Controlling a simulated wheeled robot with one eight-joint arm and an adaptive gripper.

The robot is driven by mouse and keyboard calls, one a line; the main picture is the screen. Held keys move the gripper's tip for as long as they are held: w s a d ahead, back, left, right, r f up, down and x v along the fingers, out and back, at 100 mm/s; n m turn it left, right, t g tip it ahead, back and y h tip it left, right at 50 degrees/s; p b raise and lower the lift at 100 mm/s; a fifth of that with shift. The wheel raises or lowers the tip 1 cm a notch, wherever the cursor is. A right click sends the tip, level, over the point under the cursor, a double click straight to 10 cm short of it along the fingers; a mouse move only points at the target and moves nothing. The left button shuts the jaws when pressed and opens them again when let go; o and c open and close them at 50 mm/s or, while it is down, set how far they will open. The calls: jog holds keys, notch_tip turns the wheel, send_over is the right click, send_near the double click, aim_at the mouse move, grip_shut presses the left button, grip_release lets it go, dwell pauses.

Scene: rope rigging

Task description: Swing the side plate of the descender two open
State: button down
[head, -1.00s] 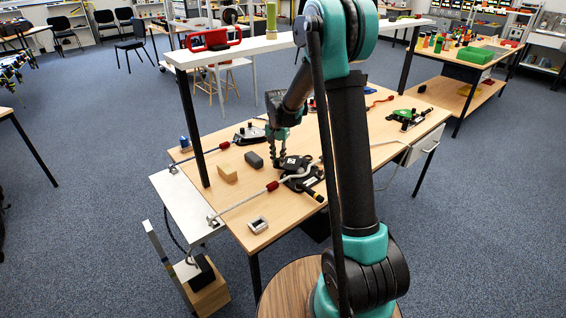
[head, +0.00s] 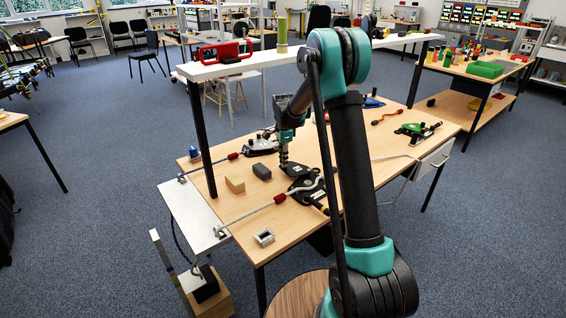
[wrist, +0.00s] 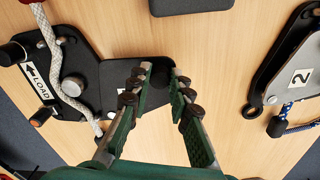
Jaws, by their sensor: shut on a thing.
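A black descender (head: 307,190) lies on the table with a white rope (wrist: 60,65) looped over its bare pulley side. It also shows in the wrist view at left (wrist: 72,62), with a LOAD label. A dark side plate (wrist: 118,88) sticks out from its body towards my gripper. No number on this device is readable. Another descender (wrist: 290,75) labelled 2, with a blue rope, lies to the right in the wrist view, apart from my gripper.
A dark grey block (head: 262,171) and a wooden block (head: 235,184) lie left of my gripper. A metal frame piece (head: 264,237) lies near the front edge. A green device (head: 415,131) lies at right. A white beam (head: 290,58) spans above the table.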

jog(key=shift+w, duration=0.15)
dwell(0.4)
jog(key=c, duration=1.4)
grip_release()
jog(key=shift+o, duration=0.2)
jog(key=shift+r, duration=0.1)
notch_tip(320, 180, up, 7)
jog(key=shift+r, duration=0.15)
jog(key=shift+d, duration=0.1)
